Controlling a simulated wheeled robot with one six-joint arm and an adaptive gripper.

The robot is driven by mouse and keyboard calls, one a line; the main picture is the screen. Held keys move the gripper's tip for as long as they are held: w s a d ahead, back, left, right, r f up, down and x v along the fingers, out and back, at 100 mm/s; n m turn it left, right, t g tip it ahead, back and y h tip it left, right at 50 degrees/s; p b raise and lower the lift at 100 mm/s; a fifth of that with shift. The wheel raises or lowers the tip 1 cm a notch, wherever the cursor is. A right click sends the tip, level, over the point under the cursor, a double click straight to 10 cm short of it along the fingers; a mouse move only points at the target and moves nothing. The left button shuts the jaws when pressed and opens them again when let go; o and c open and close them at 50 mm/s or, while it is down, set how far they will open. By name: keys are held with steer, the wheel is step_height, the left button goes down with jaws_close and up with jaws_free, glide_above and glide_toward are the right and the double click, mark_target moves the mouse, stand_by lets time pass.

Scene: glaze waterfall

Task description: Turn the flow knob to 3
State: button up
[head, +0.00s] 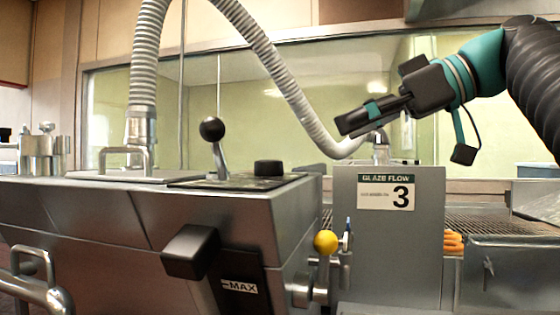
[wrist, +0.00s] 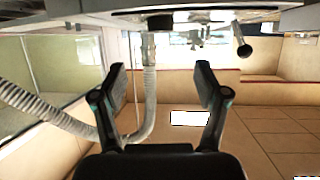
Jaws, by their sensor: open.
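A short black knob (head: 268,167) stands on the dark top panel of the grey machine, right of a black ball-topped lever (head: 212,130). I see no scale or pointer on the knob. A sign (head: 387,192) on a grey box reads "GLAZE FLOW" with a large 3. My gripper (head: 345,122) is above and right of the knob, apart from it, pointing left. In the wrist view my gripper (wrist: 161,76) is open and empty. The scene there looks upside down, with a dark stub that looks like the knob (wrist: 160,22) beyond the fingers and the lever (wrist: 243,45) to its right.
A ribbed hose (head: 285,80) arches behind the panel to a fitting by the sign box. A yellow ball handle (head: 325,242) and a black block (head: 190,252) are on the machine's front. A window (head: 240,100) stands behind. The air just above the knob looks clear.

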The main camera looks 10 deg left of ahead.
mark_target(274, 162)
steer(key=b+x, duration=0.1)
steer(key=x, duration=1.2)
steer(key=shift+f, duration=0.15)
steer(key=c, duration=1.1)
steer(key=shift+s+a+f+m+t+h+b, duration=0.1)
steer(key=shift+s+m+t+h+b, duration=0.15)
steer(key=shift+m+t+b, duration=0.5)
steer(key=shift+c, duration=0.2)
steer(key=shift+m+t+h, duration=0.45)
steer(key=shift+m+t, duration=0.3)
steer(key=shift+t, duration=0.1)
steer(key=shift+w, duration=0.1)
